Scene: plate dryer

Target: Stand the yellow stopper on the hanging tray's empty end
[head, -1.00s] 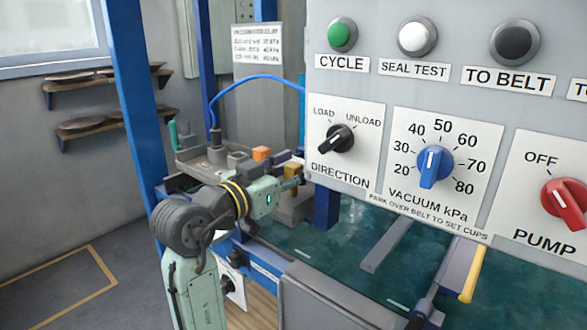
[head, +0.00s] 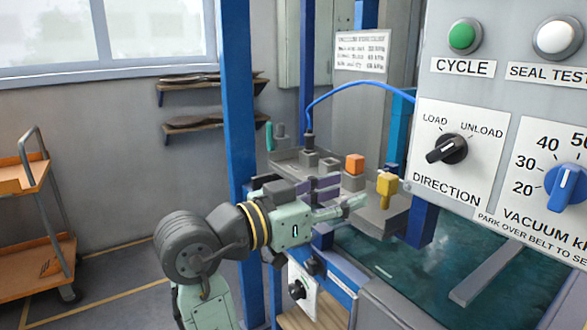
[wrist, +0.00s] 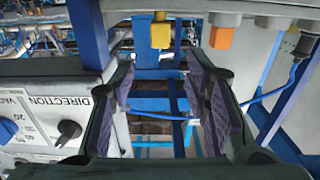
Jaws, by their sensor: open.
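The yellow stopper (head: 386,186) stands upright on the front right part of a grey block (head: 372,216) in the head view. In the wrist view, the stopper (wrist: 160,33) shows at the top centre, past the fingertips and between their lines. My gripper (head: 345,200) is open and empty, just left of the stopper and apart from it. In the wrist view, my gripper (wrist: 168,85) shows its two purple-padded fingers spread wide. A grey tray (head: 285,163) with several grey posts lies behind my gripper. I cannot tell which end of it is empty.
An orange stopper (head: 355,164) stands just behind and left of the yellow one. The control panel (head: 452,110) is close on the right. A blue hose (head: 345,88) arches over the tray, and a blue post (head: 238,110) rises at left. Teal liquid or belt (head: 420,262) lies below.

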